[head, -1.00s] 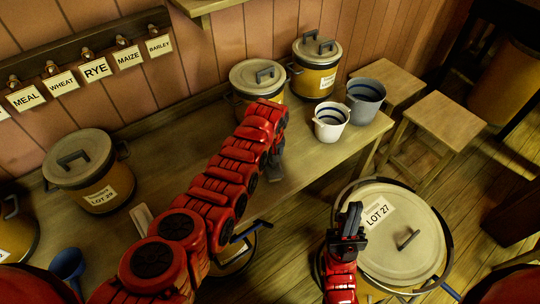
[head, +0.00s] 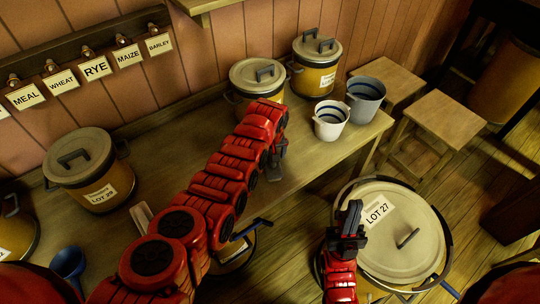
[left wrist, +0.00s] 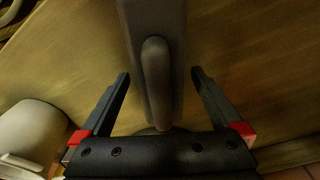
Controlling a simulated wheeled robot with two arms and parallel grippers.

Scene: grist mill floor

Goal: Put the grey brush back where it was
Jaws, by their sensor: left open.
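The grey brush (head: 271,184) lies on the wooden bench, partly hidden behind my left arm in the head view. In the left wrist view the brush (left wrist: 155,55) is a dark grey bar with a rounded handle, between the open fingers of my left gripper (left wrist: 160,74). A gap shows on each side, so the fingers are not closed on it. In the head view my left gripper (head: 279,150) is just above the brush, mostly hidden by its arm.
A white cup (head: 331,121) and a grey cup (head: 366,97) stand on the bench (head: 310,160) to the right. Lidded tubs (head: 317,66) stand at the back. The LOT 29 tub (head: 88,170) is at left, with a blue funnel (head: 68,263) nearer.

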